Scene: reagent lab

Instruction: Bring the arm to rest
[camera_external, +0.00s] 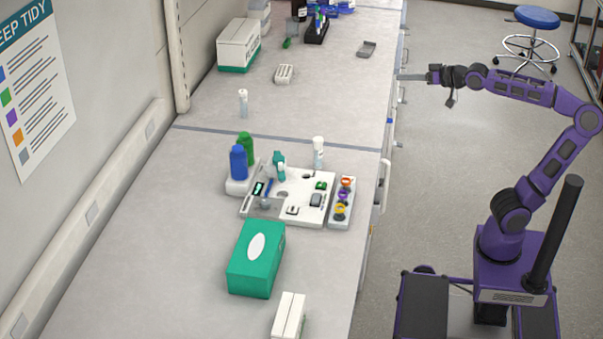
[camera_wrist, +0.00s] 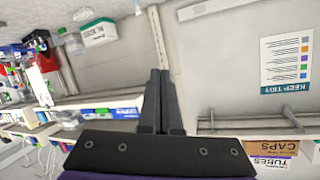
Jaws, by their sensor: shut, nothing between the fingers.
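My purple arm stands on its base at the right of the external view, beside the bench. Its upper part reaches left toward the bench edge. My gripper (camera_external: 402,77) is at the end, out over the bench's right edge and above the floor side. In the wrist view my gripper (camera_wrist: 160,72) shows two dark fingers side by side, pressed together, with nothing between them. No object is held.
The bench (camera_external: 130,240) runs along the wall. On it are a white tray (camera_external: 290,178) with small items, a green tissue box (camera_external: 256,258), blue and green bottles, and a white-green box (camera_external: 238,45). A blue stool (camera_external: 537,16) stands behind. Floor near the arm is clear.

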